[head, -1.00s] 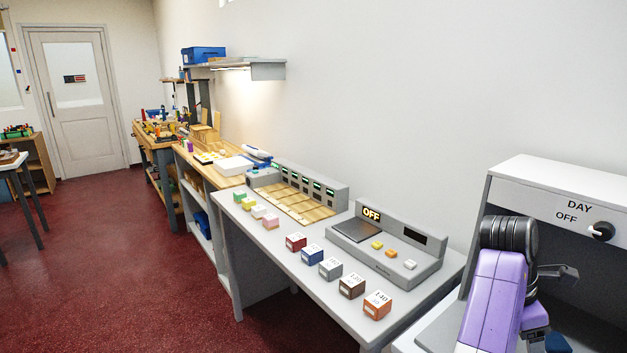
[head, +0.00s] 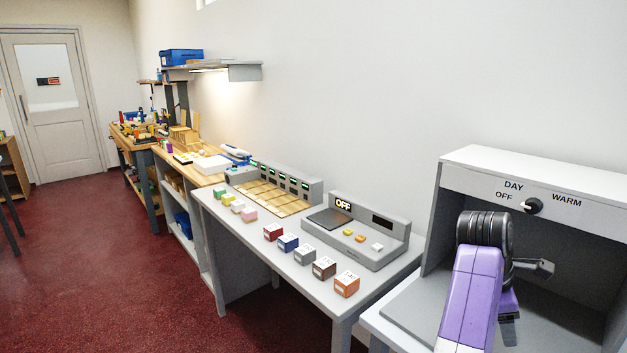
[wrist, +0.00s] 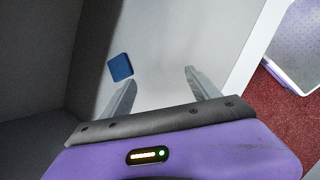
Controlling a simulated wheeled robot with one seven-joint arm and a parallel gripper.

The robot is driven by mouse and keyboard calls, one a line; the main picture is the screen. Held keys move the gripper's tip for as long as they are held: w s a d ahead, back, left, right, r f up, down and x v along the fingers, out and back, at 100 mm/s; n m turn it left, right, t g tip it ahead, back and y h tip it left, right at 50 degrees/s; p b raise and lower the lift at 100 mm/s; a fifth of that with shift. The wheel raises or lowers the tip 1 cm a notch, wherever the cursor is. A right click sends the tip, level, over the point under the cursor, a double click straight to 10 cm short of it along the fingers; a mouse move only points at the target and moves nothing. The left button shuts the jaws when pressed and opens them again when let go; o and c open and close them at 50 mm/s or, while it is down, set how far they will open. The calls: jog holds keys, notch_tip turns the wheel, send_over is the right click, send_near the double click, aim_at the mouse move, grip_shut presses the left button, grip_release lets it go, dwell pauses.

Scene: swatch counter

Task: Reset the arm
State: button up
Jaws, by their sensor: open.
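My purple arm with its black joint stands at the right of the head view, in front of the grey light booth (head: 470,157). My gripper (wrist: 160,88) shows in the wrist view with its two grey fingers spread apart and nothing between them. A small blue square (wrist: 120,67) lies on the booth's grey floor, beyond and to the left of the fingers, apart from them.
The booth knob (head: 533,206) sits between the DAY, OFF and WARM labels. Left of it, a grey counter (head: 262,262) holds several coloured blocks, a device reading OFF (head: 377,257) and a slotted wooden tray (head: 268,197). Red floor (head: 110,270) lies open at the left.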

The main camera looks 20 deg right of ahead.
jog(key=w+d+r+m+t+h, duration=0.3)
jog(key=w+r+m+t+h, duration=0.3)
jog(key=w+t, duration=0.15)
jog(key=s+a+f+t+y, duration=0.2)
jog(key=s+a+t, duration=0.2)
jog(key=a, duration=0.4)
jog(key=s+a+f+m+t+y, duration=0.1)
jog(key=s+a+f+t+y, duration=0.2)
jog(key=a, duration=0.4)
jog(key=s+a+t+y, duration=0.2)
jog(key=s+a+t, duration=0.25)
jog(key=a, duration=0.35)
jog(key=s+a+f+m+g+y, duration=0.1)
jog(key=s+a, duration=0.3)
jog(key=s, duration=0.5)
jog(key=s+a+f+m+g+y, duration=0.1)
jog(key=s+a, duration=0.3)
jog(key=s, duration=0.5)
jog(key=s+a+f+m+g+y, duration=0.1)
jog(key=s+a, duration=0.4)
jog(key=s, duration=0.5)
notch_tip(320, 180, down, 3)
jog(key=shift+r+m+g+y, duration=0.15)
jog(key=shift+m+g+y, duration=0.3)
jog(key=shift+y, duration=0.35)
